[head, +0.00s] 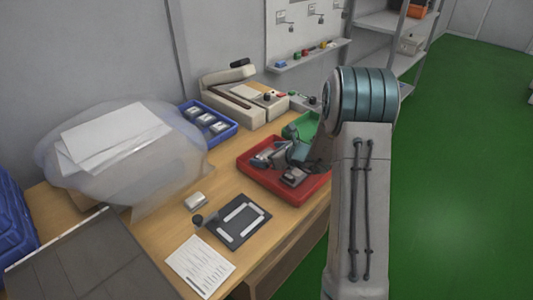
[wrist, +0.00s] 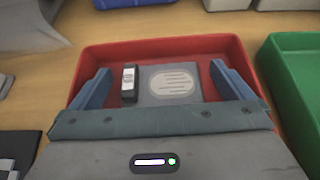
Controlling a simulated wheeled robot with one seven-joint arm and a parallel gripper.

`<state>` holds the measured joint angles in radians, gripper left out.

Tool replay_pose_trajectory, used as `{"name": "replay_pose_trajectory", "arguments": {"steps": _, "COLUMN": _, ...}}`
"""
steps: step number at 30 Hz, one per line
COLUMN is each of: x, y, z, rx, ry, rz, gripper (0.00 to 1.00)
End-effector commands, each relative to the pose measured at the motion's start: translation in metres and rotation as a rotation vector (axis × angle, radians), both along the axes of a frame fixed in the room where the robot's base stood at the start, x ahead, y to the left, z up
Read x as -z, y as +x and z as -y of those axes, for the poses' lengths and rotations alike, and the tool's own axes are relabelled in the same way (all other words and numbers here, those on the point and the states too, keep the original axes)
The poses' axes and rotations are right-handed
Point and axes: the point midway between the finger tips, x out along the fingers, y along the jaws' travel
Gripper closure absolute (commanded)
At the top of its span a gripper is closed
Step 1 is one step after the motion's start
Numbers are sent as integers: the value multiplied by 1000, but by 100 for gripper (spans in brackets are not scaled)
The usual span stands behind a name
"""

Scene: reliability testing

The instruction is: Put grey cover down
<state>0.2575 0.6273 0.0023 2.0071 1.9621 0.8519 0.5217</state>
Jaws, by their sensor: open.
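A grey square piece with a pale oval label (wrist: 178,84), which looks like the grey cover, lies in the red tray (wrist: 85,72). A small dark piece with a light top (wrist: 129,82) is at its left edge. My gripper (wrist: 160,78) is open over the tray, its blue fingers apart on either side of both pieces, with nothing held between them. In the head view the red tray (head: 258,178) is on the wooden table, partly hidden by my arm. The near part of the tray is hidden by my gripper body in the wrist view.
A green tray (wrist: 292,75) stands right of the red one. A blue tray (head: 222,129) with several metal parts is behind. A black fixture plate (head: 238,222), a paper sheet (head: 200,265) and a large clear bag (head: 90,190) are on the table (head: 165,226).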

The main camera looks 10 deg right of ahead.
Motion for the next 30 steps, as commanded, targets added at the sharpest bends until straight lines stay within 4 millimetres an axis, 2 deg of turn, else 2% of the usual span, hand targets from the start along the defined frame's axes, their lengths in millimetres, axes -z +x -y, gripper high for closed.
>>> {"name": "replay_pose_trajectory", "arguments": {"steps": 9, "x": -31, "y": -51, "z": 38, "rx": 3, "ry": -2, "rz": 2, "gripper": 0}}
{"name": "replay_pose_trajectory", "arguments": {"steps": 15, "x": -43, "y": -72, "z": 53, "rx": 2, "ry": -1, "rz": 1, "gripper": 0}}
{"name": "replay_pose_trajectory", "arguments": {"steps": 18, "x": -47, "y": -77, "z": 54, "rx": -7, "ry": -5, "rz": 2, "gripper": 0}}
{"name": "replay_pose_trajectory", "arguments": {"steps": 20, "x": -51, "y": -82, "z": 49, "rx": -38, "ry": -24, "rz": 9, "gripper": 0}}
{"name": "replay_pose_trajectory", "arguments": {"steps": 23, "x": -63, "y": -97, "z": 27, "rx": -159, "ry": -103, "rz": 37, "gripper": 0}}
{"name": "replay_pose_trajectory", "arguments": {"steps": 26, "x": -79, "y": -126, "z": -6, "rx": -364, "ry": -242, "rz": 87, "gripper": 0}}
{"name": "replay_pose_trajectory", "arguments": {"steps": 30, "x": -95, "y": -180, "z": -44, "rx": -702, "ry": -480, "rz": 178, "gripper": 0}}
